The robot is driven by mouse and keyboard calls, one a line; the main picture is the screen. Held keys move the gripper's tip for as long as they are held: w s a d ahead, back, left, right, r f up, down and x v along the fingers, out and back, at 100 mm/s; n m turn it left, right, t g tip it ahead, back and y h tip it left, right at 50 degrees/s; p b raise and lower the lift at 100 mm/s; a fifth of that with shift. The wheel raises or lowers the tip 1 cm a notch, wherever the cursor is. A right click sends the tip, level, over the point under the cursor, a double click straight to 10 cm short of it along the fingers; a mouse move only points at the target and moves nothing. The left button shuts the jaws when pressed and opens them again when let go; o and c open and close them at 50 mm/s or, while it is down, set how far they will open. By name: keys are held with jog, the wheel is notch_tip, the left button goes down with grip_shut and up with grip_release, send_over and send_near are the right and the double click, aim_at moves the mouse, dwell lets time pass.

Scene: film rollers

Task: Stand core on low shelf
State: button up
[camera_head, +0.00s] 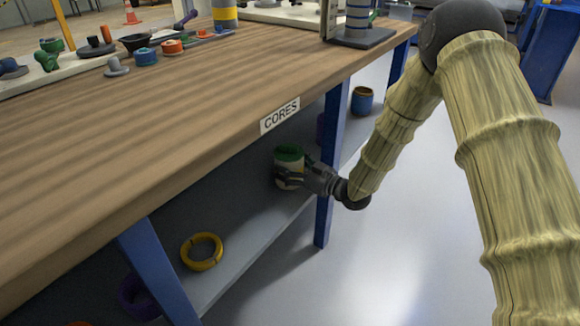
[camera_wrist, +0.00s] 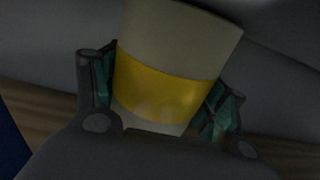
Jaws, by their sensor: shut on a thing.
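The core (camera_head: 289,154) is a short cylinder with a green top and a pale body, roughly upright under the bench in the head view. In the wrist view the core (camera_wrist: 175,55) is cream with a yellow band and looks tilted in the picture. My gripper (camera_head: 290,176) reaches in from the right and is shut on it. In the wrist view my gripper (camera_wrist: 160,95) has a teal-padded finger on either side of the core. The low shelf (camera_head: 235,222) is grey and lies below. Whether the core's base touches it is hard to tell.
A yellow ring (camera_head: 201,251) lies on the shelf's front left. A blue post (camera_head: 328,170) stands right beside my wrist, and another post (camera_head: 157,268) stands at left. The wooden bench top (camera_head: 150,130) with a CORES label (camera_head: 280,115) overhangs the shelf. A blue-and-brown pot (camera_head: 362,101) sits farther right.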

jog(key=o, duration=1.1)
jog(key=shift+f, duration=0.1)
jog(key=shift+s+d+r, duration=0.1)
jog(key=shift+r, duration=0.1)
jog(key=p+v, duration=0.4)
jog(key=v, duration=0.7)
jog(key=shift+s+d, duration=0.2)
jog(key=shift+d, duration=0.1)
jog(key=s+d+f+m+g+h, duration=0.1)
jog(key=s+d+f+m+h, duration=0.15)
jog(key=s+f, duration=0.4)
jog(key=s+d+f+m+g+h, duration=0.1)
jog(key=s+f+m+h, duration=0.1)
jog(key=s+f+h, duration=0.35)
jog(key=s+d+f+m+g+h, duration=0.1)
jog(key=s+d+f+m+h, duration=0.15)
jog(key=s+f, duration=0.55)
jog(key=s+d+f+m+g+h, duration=0.1)
jog(key=s+d+f+g, duration=0.1)
jog(key=s, duration=0.6)
jog(key=s+d+f+m+g+h, duration=0.1)
jog(key=s+d+f+g, duration=0.1)
jog(key=s, duration=0.6)
jog(key=s+d+f+m+g+h, duration=0.2)
jog(key=s+d+f+g, duration=0.1)
jog(key=s, duration=0.5)
jog(key=shift+s+f+g, duration=0.2)
jog(key=shift+s+g, duration=0.1)
